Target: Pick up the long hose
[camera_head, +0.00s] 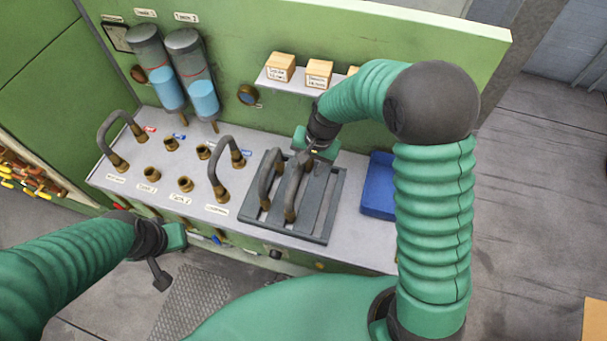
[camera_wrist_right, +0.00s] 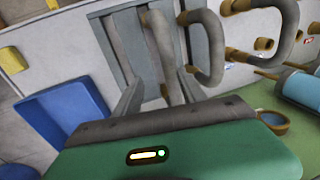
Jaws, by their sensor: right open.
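Two grey hoses with brass ends lie side by side in a dark slotted tray (camera_head: 322,210). The right-hand hose (camera_head: 293,190) looks slightly longer than the left-hand hose (camera_head: 267,180). My right gripper (camera_head: 318,152) is over the tray's far edge, by the far end of the right-hand hose. In the right wrist view my right gripper (camera_wrist_right: 158,92) is open, and that hose (camera_wrist_right: 163,45) runs between its fingers; contact is unclear. The other hose (camera_wrist_right: 208,45) lies outside the jaws. My left gripper (camera_head: 165,258) is away at lower left; its jaw state is unclear.
Two more curved hoses (camera_head: 223,165) stand on brass fittings on the grey bench at left. A blue bin (camera_head: 378,187) is right of the tray. Two cylinders with blue liquid (camera_head: 203,97) and a shelf of small boxes (camera_head: 280,67) are on the green wall.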

